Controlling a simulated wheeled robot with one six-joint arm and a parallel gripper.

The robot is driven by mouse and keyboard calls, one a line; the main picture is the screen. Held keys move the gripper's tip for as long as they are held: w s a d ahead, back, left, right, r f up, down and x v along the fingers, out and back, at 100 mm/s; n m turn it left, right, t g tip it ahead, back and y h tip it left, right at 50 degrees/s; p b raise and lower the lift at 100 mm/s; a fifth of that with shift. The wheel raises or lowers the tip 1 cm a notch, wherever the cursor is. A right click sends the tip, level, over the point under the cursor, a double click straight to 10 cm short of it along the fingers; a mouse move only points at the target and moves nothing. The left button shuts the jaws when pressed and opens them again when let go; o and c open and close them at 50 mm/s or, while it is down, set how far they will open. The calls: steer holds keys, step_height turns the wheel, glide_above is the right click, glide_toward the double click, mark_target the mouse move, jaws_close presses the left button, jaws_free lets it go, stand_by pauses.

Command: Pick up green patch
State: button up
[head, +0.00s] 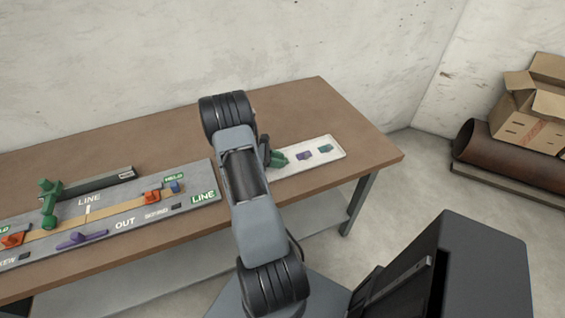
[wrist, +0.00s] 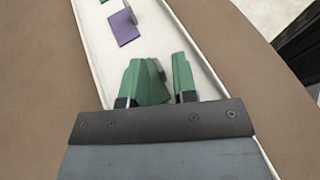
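My gripper (wrist: 158,78) points down over the near end of the white tray (wrist: 96,58). Its green fingertips stand apart, with a gap beside the right finger. A green patch (wrist: 153,88) appears to lie between them, closer to the left finger. The patch and fingers are close in colour, so their edges are hard to separate and contact cannot be told. In the head view, my arm partly covers the tray (head: 335,142), and green shows at my gripper (head: 279,159).
A purple patch (head: 303,156) and a teal patch (head: 326,148) lie farther along the tray. A grey line board (head: 125,222) with a green clamp (head: 48,205) and orange blocks stands left of my arm.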

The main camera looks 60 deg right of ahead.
jaws_close()
